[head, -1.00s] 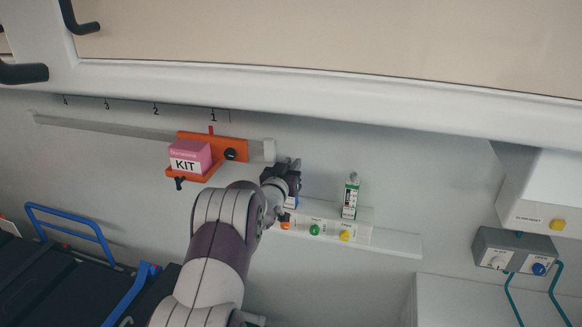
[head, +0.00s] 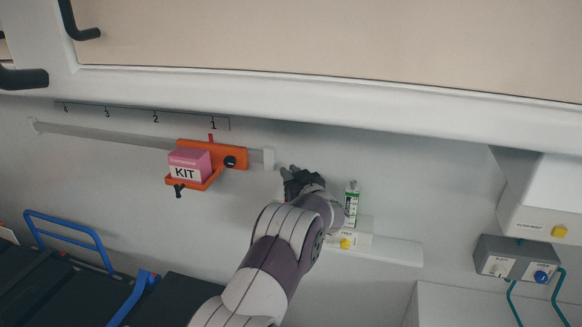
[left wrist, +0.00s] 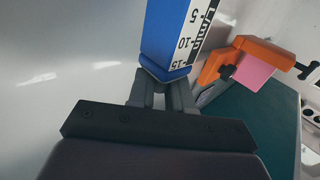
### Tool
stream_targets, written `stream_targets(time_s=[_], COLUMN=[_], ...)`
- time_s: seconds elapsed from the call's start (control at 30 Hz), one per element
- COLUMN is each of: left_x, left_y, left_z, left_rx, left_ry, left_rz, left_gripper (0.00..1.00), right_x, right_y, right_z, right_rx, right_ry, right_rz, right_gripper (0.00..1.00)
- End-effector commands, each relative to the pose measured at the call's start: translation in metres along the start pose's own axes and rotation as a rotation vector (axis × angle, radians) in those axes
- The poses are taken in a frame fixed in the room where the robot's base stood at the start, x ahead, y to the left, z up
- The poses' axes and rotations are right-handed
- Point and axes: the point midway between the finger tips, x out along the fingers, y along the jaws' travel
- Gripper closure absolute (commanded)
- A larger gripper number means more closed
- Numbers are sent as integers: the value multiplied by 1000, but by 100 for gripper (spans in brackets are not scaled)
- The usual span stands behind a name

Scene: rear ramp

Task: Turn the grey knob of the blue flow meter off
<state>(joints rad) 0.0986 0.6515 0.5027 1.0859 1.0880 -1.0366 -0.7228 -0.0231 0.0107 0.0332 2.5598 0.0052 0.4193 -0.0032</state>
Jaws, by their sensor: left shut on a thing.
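The blue flow meter (left wrist: 166,34) shows in the left wrist view, with a white L/min scale on one face. In the head view it is hidden behind my left arm and gripper. My left gripper (left wrist: 163,90) reaches to the blue meter's end, with its two grey fingers close together there. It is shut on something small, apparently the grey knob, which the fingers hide. In the head view my left gripper (head: 292,178) is at the wall, left of the green flow meter (head: 352,203). My right gripper is not in view.
An orange holder (head: 236,150) with a pink KIT box (head: 189,160) hangs on the wall rail to the left. A yellow outlet (head: 347,242) sits below the green meter. A grey box with a blue knob (head: 540,276) is at far right. A cabinet overhangs above.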

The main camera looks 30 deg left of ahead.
Motion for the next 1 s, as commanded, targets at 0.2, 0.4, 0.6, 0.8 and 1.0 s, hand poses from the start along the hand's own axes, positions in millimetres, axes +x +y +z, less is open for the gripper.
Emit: stream_targets(time_s=[0.2, 0.4, 0.6, 0.8, 1.0], left_x=[0, 0, 0, 0, 0], left_y=[1, 0, 0, 0, 0], left_z=[-2, 0, 0, -1, -2], left_rx=[-4, -5, -6, -6, -5], left_ry=[11, 17, 21, 24, 24], left_rz=[-179, -310, -395, -436, -445], left_gripper=[100, 100, 100, 100, 100], right_x=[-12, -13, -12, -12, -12], right_y=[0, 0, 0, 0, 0], right_z=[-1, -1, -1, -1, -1], right_rx=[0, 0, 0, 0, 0], right_ry=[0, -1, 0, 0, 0], right_rz=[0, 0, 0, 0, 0], right_gripper=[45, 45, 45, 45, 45])
